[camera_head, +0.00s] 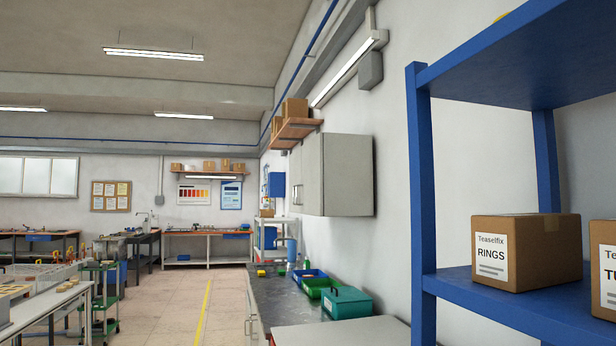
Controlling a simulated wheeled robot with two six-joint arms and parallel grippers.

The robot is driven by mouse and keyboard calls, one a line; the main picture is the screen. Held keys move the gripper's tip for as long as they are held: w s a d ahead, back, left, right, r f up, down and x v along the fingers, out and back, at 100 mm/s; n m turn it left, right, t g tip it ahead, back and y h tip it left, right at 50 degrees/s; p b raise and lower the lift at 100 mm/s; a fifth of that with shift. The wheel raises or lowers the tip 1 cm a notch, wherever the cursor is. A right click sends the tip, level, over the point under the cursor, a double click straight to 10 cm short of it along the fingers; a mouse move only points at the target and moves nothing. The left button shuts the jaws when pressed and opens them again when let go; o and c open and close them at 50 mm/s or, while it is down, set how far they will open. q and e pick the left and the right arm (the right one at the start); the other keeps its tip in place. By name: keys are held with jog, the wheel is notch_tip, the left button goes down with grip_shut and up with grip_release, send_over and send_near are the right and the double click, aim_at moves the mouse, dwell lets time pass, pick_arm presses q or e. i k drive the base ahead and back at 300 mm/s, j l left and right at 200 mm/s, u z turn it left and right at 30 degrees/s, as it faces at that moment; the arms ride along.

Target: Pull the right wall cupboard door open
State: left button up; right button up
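The grey wall cupboard (347,174) hangs on the right-hand wall above a dark workbench. Its near side panel faces me, and its door front (309,176) is seen at a steep angle. Small handles (297,194) show near the middle of the front. The doors look shut. Neither of my grippers is in the head view.
A blue shelf rack (421,190) with a cardboard box marked RINGS (525,252) stands close on the right. A teal box (347,302) and a green bin (318,287) sit on the dark workbench (276,310). The floor (180,300) left of the bench is clear.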

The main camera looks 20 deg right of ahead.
aim_at(312, 152)
jog(key=i+j+u, duration=0.35)
jog(key=i+j, duration=0.15)
jog(key=i, duration=0.25)
jog(key=i+z, duration=0.1)
jog(key=i, duration=0.5)
jog(key=i+j+z, duration=0.15)
jog(key=i, duration=0.45)
jog(key=i+j+z, duration=0.1)
jog(key=i, duration=0.5)
jog(key=i+j+z, duration=0.15)
jog(key=i+z, duration=0.25)
jog(key=i, duration=0.25)
jog(key=i+j+z, duration=0.4)
jog(key=i, duration=0.2)
jog(key=i+j+z, duration=0.4)
jog(key=i+j, duration=0.05)
jog(key=i, duration=0.1)
